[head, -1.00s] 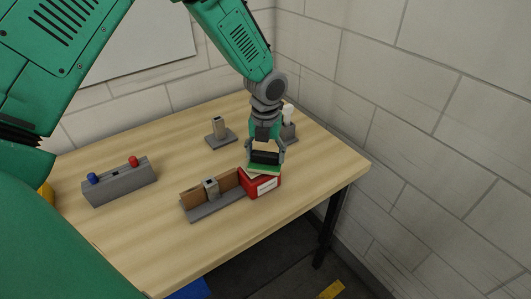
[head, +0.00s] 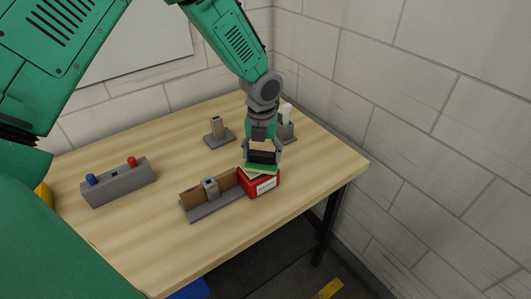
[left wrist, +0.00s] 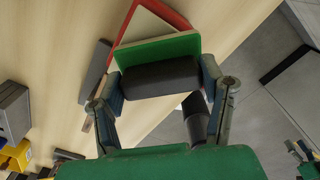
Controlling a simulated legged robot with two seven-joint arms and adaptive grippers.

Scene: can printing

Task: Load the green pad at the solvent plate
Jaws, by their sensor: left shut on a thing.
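The green pad (head: 262,169) has a black block as its handle and a thin green base; it also shows in the left wrist view (left wrist: 158,50). My left gripper (head: 263,153) is shut on the black block, with one finger on each side. The pad is over the red box (head: 265,186) with a white label, which seems to be the solvent plate. In the left wrist view, its red rim (left wrist: 166,12) and pale top show beyond the pad's edge. I cannot tell whether the pad touches that top.
A grey stand with a brown panel (head: 222,183) and small upright block adjoins the red box. A small grey holder (head: 217,134) stands behind. A grey box with blue and red knobs (head: 120,182) is at left. A white-topped item (head: 287,118) stands behind my gripper.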

